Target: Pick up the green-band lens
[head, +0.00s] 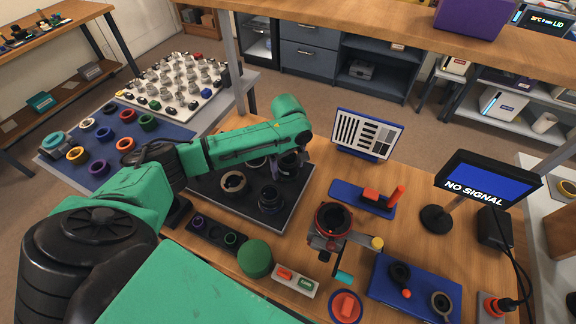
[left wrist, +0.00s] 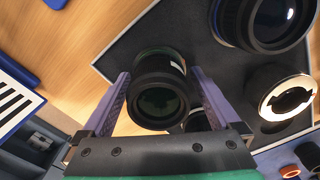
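My left gripper (head: 288,166) is over the far right part of the dark mat (head: 246,219). In the left wrist view its two purple fingers (left wrist: 160,88) are open, one on each side of a black lens (left wrist: 158,98) with greenish glass. The lens stands between the fingers with narrow gaps. Other lenses stand on the mat: a black one (head: 270,199) and a pale-ringed one (head: 233,182). My right gripper is not in view.
A black strip with small coloured rings (head: 215,233) and a green cylinder (head: 255,258) stand in front of the mat. A clamp stand with a red ring (head: 333,218) is to the right. A striped test chart (head: 366,134) stands behind.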

